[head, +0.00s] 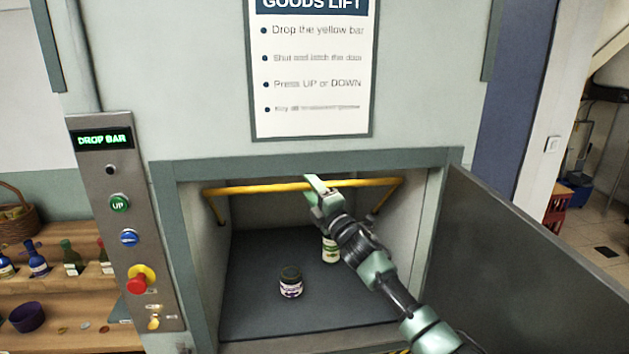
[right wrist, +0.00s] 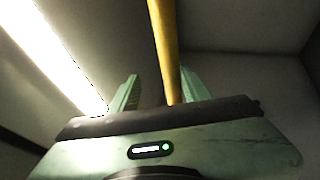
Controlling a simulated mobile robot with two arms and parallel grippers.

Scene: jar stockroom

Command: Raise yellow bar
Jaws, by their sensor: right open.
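The yellow bar (head: 265,188) runs across the upper part of the goods lift opening, with bent ends at both sides. My right gripper (head: 314,186) is at the middle of the bar. In the right wrist view the yellow bar (right wrist: 163,45) passes between the two fingers of my right gripper (right wrist: 155,88), which is open around it. My left gripper does not show.
A dark-lidded jar (head: 290,283) and a pale jar (head: 330,250) stand on the lift floor (head: 250,310). The grey door (head: 530,270) stands open at the right. A control panel (head: 125,220) reading DROP BAR is at the left, beside wooden shelves (head: 60,285).

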